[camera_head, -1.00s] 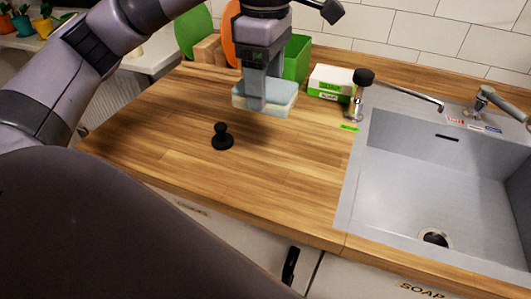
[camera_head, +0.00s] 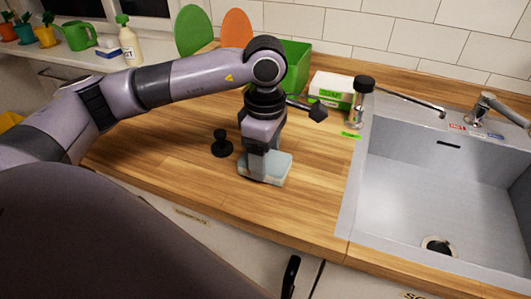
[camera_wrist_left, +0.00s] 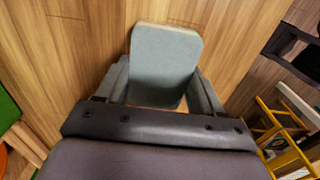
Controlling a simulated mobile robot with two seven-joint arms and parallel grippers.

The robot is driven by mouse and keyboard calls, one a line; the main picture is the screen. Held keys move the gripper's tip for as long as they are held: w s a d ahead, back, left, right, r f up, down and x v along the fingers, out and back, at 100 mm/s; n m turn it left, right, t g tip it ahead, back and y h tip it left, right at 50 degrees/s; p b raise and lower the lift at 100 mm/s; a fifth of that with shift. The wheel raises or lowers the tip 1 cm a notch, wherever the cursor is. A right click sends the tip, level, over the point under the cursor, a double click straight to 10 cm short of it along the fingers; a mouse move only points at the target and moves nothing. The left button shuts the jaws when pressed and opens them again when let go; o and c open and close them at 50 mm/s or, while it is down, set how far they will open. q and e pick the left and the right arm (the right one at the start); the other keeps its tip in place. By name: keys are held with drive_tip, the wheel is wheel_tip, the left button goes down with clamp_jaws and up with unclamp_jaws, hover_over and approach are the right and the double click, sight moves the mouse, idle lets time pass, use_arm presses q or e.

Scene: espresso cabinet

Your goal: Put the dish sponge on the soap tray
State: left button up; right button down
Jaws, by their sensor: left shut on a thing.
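The dish sponge is a pale blue, rounded block (camera_head: 281,171) near the counter's front edge. My left gripper (camera_head: 264,172) points down and is shut on it. The left wrist view shows the sponge (camera_wrist_left: 165,50) between both fingers, over the wood. The sponge is low over the counter; I cannot tell whether it touches. A green and white block with a label (camera_head: 331,88) stands at the back, left of the sink. I cannot make out a separate soap tray with certainty. My right gripper is not in view.
A black knobbed object (camera_head: 221,146) stands on the wooden counter left of the sponge. A black-topped dispenser (camera_head: 358,104) stands by the steel sink (camera_head: 450,185). A green bin (camera_head: 295,66) is behind my arm. Counter between sponge and sink is clear.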

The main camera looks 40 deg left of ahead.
use_arm(q)
drive_tip(key=shift+f, duration=0.15)
drive_tip(key=o, duration=0.9)
drive_tip(key=shift+o, duration=0.2)
